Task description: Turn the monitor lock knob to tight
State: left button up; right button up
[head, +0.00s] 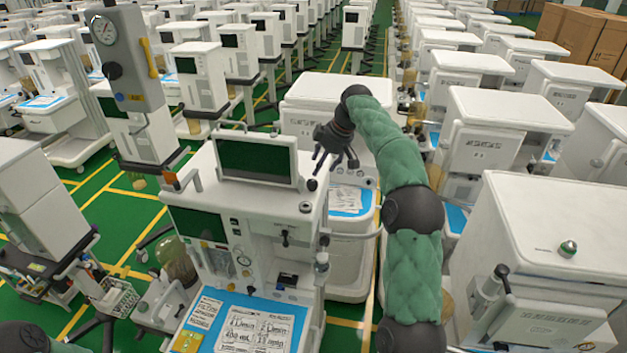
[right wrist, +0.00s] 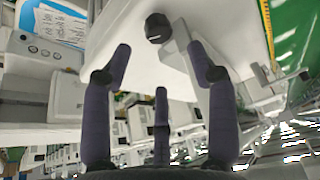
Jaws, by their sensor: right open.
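The monitor (head: 257,160) with a dark green screen stands on top of the white anaesthesia cart (head: 262,215) in the middle of the head view. A small dark knob (head: 312,184) shows by its lower right side. In the right wrist view a black faceted knob (right wrist: 158,27) sits on a pale surface, beyond and between the fingertips, apart from them. My right gripper (head: 333,160) is just right of the monitor, pointing down and left. Its purple-grey fingers (right wrist: 160,62) are spread and empty. I cannot tell the knob's tightness. My left gripper is not in view.
Paper sheets on a blue mat (head: 232,318) lie on the cart's front shelf. A grey column with a gauge (head: 104,32) stands at the left. More white carts crowd behind and to the right (head: 545,235). Green floor (head: 120,210) shows at the left.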

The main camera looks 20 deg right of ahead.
aim_at(313, 181)
jog(key=p+x, duration=0.1)
jog(key=x, duration=0.7)
jog(key=shift+d, duration=0.1)
jog(key=c, duration=1.1)
